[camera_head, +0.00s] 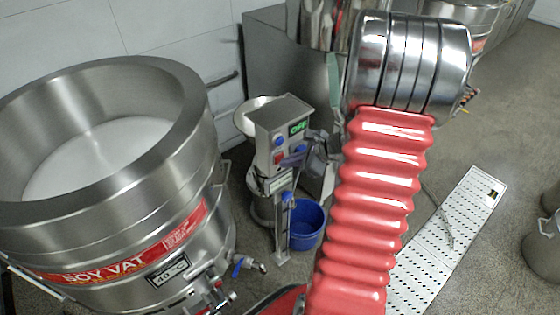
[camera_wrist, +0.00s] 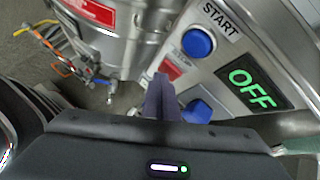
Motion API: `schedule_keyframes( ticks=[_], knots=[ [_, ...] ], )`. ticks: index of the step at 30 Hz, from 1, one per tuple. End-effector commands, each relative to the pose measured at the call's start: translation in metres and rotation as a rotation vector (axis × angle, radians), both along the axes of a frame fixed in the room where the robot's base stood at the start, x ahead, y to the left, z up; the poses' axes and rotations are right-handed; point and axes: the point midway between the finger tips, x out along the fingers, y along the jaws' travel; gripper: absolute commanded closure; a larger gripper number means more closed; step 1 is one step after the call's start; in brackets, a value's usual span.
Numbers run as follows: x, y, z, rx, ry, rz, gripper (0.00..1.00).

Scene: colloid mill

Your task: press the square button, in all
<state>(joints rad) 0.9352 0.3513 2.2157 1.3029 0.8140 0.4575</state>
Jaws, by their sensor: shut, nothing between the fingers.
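The control box (camera_head: 281,113) stands on a post in the middle of the head view. Its red square button (camera_head: 278,157) sits below a round blue button (camera_head: 278,141). In the wrist view the red square button (camera_wrist: 175,66) is just beyond my fingertips, partly hidden by them. My gripper (camera_head: 284,163) is shut and empty, with its tips close to the red button; I cannot tell whether they touch it. In the wrist view my gripper (camera_wrist: 161,77) points at the panel. The green display (camera_wrist: 252,83) reads OFF.
A blue button (camera_wrist: 199,42) labelled START and another blue button (camera_wrist: 196,112) flank the red one. The large SOY VAT (camera_head: 120,240) stands left, a blue bucket (camera_head: 306,225) below the box. A white perforated floor panel (camera_head: 440,245) lies right.

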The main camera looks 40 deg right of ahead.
Motion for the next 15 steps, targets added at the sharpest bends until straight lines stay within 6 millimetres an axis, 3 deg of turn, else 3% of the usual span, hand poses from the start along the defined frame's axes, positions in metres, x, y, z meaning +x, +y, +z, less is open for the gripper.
schedule_keyframes(
  ticks=[15],
  knots=[
    [-0.0052, -0.0005, 0.0002, 0.001, -0.001, -0.002, 1.00]
  ],
)
